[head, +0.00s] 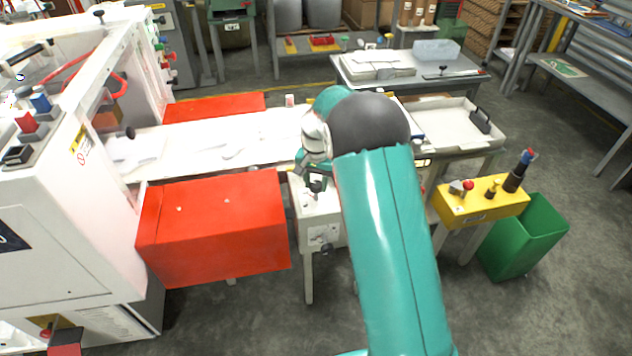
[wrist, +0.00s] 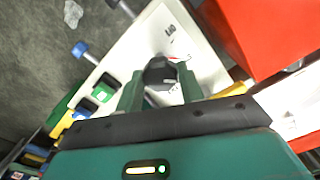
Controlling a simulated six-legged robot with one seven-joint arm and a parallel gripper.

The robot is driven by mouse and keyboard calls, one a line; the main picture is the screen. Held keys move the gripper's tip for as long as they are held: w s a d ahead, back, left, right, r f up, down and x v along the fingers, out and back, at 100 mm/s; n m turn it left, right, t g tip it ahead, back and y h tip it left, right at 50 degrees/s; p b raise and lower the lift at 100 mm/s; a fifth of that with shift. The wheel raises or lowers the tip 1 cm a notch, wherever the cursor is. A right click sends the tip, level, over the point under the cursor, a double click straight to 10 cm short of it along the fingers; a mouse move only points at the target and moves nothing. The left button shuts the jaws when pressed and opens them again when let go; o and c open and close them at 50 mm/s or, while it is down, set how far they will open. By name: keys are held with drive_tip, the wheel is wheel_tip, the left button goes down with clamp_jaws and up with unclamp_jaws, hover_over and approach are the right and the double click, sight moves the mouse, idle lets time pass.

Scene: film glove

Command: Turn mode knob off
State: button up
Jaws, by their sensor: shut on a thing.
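A dark, faceted knob (wrist: 160,72) stands on a white panel (wrist: 150,38) in the wrist view, beside small printed marks; I take it to be the mode knob. My gripper (wrist: 161,80) has its two green fingers on either side of the knob and is shut on it. The fingers hide part of the knob's sides, and I cannot tell its setting. In the head view, my gripper (head: 314,180) is at the top of a white control box (head: 320,236), left of my teal arm. The knob is hard to make out there.
A red box (head: 220,225) stands left of the white control box. A yellow control box (head: 482,201) and a green bin (head: 525,236) stand to the right. A white tray (head: 450,128) lies behind my arm. Bare floor is at the lower right.

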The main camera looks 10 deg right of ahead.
sight(317, 184)
drive_tip(key=n, duration=0.5)
drive_tip(key=shift+r, duration=0.1)
drive_tip(key=n, duration=0.6)
drive_tip(key=shift+d, duration=0.1)
drive_tip(key=shift+n, duration=0.3)
drive_tip(key=o, duration=1)
drive_tip(key=shift+r, duration=0.1)
wheel_tip(317, 184, up, 14)
drive_tip(key=shift+f, duration=0.2)
